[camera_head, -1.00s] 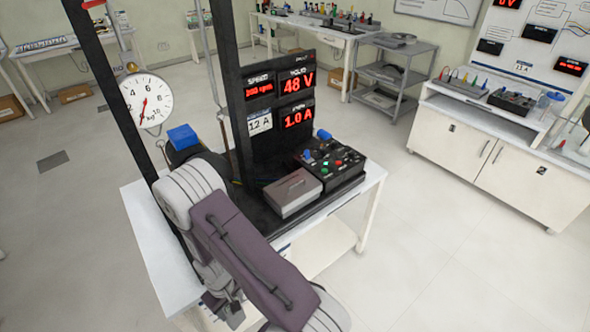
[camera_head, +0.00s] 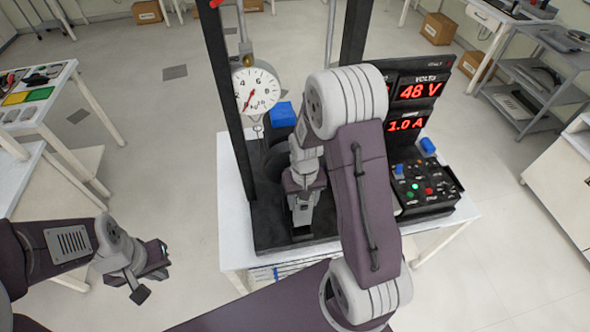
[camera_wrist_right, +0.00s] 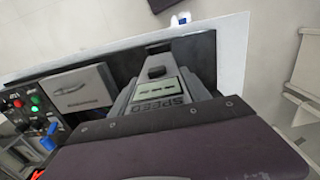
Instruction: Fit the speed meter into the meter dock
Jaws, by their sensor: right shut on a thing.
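The speed meter (camera_wrist_right: 167,90), a small unit lettered SPEED with a pale green screen, shows in the right wrist view between the grey fingers of my right gripper (camera_wrist_right: 156,75). In the head view my right gripper (camera_head: 302,215) is shut and points down low over the front of the black rig base (camera_head: 268,236); the meter cannot be made out there. My left gripper (camera_head: 149,274) is open and empty, left of the bench. I cannot pick out the meter dock; my right arm hides part of the display panel (camera_head: 412,104).
A hanging dial scale (camera_head: 257,90) and a blue block (camera_head: 283,114) are left of my right arm. The control box (camera_head: 424,188) stands at right. A grey box with a handle (camera_wrist_right: 82,90) shows in the right wrist view. Black posts rise from the rig.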

